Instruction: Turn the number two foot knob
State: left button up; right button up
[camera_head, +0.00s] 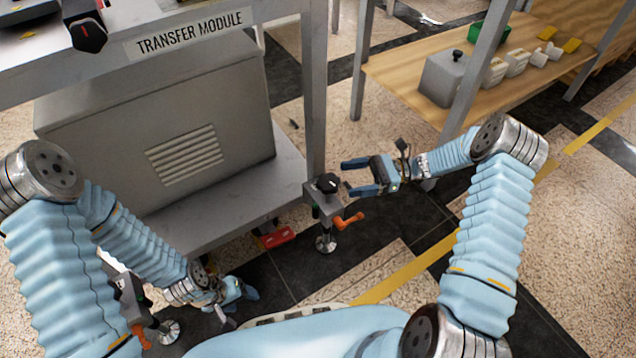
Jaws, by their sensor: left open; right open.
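A black foot knob (327,183) sits on top of a grey levelling foot (322,204) at the right front leg of the transfer module stand. An orange lever (349,221) sticks out below it. My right gripper (349,177) is open, its fingers pointing left toward this knob, with a small gap in between. A second, similar foot (132,300) with an orange lever stands at lower left, partly hidden by my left arm. My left gripper (243,305) is open and low near the floor, right of that foot. I can read no number on either foot.
The transfer module stand (316,110) carries a grey vented cabinet (170,130) on its lower shelf. A red item (277,237) lies below the shelf edge. A wooden bench (400,68) with a grey box (443,78) and white parts stands at back right. Floor right of the foot is clear.

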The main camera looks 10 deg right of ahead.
aim_at(322, 179)
jog(key=a, duration=0.9)
jog(key=shift+c, duration=0.4)
jog(key=c, duration=0.9)
jog(key=shift+w, duration=0.1)
jog(key=shift+t, duration=0.3)
jog(key=m+t+p, duration=0.2)
jog(key=t, duration=0.1)
jog(key=shift+w+d+r+m+t+h, duration=0.1)
jog(key=shift+m+t+h, duration=0.2)
jog(key=shift+m, duration=0.1)
jog(key=shift+w+d+m+t+h+p, duration=0.15)
jog(key=shift+m+t+h+p, duration=0.3)
jog(key=shift+m+t, duration=0.5)
jog(key=shift+w+a+m+t+h+p, duration=0.1)
jog(key=shift+m+t+h+p, duration=0.35)
jog(key=shift+t, duration=0.8)
jog(key=shift+m+t, duration=0.3)
